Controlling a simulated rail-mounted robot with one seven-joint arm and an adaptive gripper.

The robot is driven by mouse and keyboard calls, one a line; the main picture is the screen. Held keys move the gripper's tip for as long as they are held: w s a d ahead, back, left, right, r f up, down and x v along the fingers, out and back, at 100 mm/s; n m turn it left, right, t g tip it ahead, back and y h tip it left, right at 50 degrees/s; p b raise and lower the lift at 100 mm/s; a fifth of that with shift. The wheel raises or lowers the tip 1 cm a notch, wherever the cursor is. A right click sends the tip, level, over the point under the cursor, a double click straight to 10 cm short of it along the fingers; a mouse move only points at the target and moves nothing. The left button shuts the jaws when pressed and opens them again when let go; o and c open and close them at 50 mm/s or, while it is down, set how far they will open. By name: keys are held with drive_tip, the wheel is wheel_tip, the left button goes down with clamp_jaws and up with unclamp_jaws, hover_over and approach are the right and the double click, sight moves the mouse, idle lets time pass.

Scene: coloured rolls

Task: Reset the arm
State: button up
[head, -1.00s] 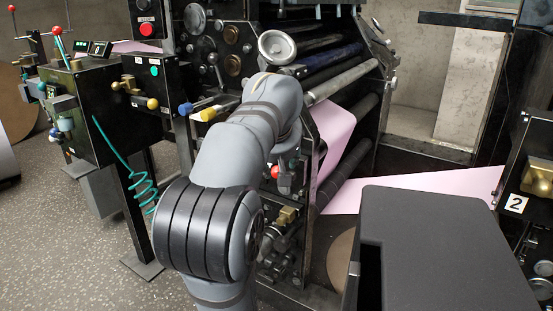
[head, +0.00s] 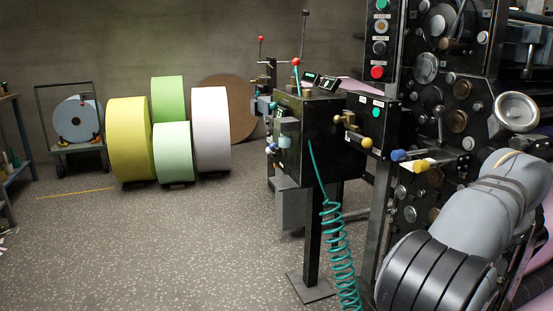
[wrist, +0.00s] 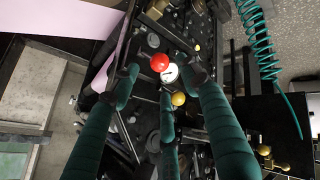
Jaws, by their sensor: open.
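My gripper (wrist: 162,84) shows in the wrist view as dark green ribbed fingers spread apart, open and with nothing held between them. Past the fingertips are a red ball knob (wrist: 159,62), a white ball (wrist: 169,73) and a yellow ball knob (wrist: 179,99) on the machinery; I cannot tell how near they are. In the head view my grey arm is at the lower right, reaching toward the press (head: 455,125). My gripper is not visible there.
A black control stand (head: 310,140) with a teal coiled hose (head: 338,240) is left of my arm. Yellow (head: 128,140), green (head: 168,100), pale green (head: 172,152) and white (head: 212,130) rolls stand by the back wall. A cart (head: 77,147) holds a blue roll (head: 78,118). Open floor lies left.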

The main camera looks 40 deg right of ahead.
drive_tip(key=x, duration=0.8)
drive_tip(key=shift+w+d+f, duration=0.1)
drive_tip(key=shift+d+f, duration=0.1)
drive_tip(key=shift+d, duration=0.05)
drive_tip(key=shift+r, duration=0.1)
